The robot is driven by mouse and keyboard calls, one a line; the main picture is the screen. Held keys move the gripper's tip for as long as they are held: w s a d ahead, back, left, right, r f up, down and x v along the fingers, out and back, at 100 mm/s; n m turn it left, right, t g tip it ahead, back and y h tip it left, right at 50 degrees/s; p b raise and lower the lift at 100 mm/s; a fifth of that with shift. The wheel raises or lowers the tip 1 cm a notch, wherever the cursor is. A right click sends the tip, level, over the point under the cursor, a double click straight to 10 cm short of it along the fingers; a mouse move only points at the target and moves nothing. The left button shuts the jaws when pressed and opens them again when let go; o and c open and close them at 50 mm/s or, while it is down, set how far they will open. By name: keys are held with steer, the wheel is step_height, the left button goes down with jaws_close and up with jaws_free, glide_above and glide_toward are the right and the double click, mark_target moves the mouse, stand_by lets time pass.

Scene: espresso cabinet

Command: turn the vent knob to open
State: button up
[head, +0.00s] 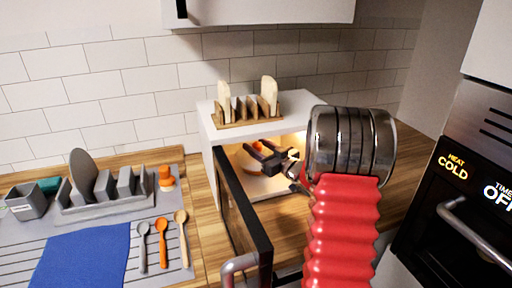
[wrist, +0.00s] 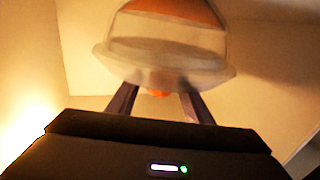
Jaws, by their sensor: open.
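A clear domed cover (wrist: 165,50) with a pale rim fills the top of the wrist view, with orange showing at its top edge. A small orange-red knob (wrist: 158,92) shows just under the rim; I take it for the vent knob, but its setting cannot be read. My gripper (wrist: 158,106) is open, with one finger on each side of the knob in the picture. Whether they touch it is unclear. In the head view my gripper (head: 260,156) reaches into the lit white cabinet (head: 207,125), in front of the cover (head: 243,161), which it partly hides.
The cabinet's dark door (head: 243,215) stands open toward me, left of my arm. A wooden rack (head: 247,112) with pale slabs stands on the cabinet. A drainer (head: 100,210) with a blue cloth (head: 85,258) and spoons lies left. An oven (head: 470,180) stands right.

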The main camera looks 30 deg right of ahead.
steer(key=shift+c, duration=0.5)
steer(key=c, duration=1)
steer(key=shift+o, duration=0.2)
steer(key=shift+w+a+m+h, duration=0.1)
steer(key=shift+m+h, duration=0.7)
steer(key=shift+h, duration=0.8)
steer(key=o, duration=1.1)
steer(key=shift+c, duration=0.2)
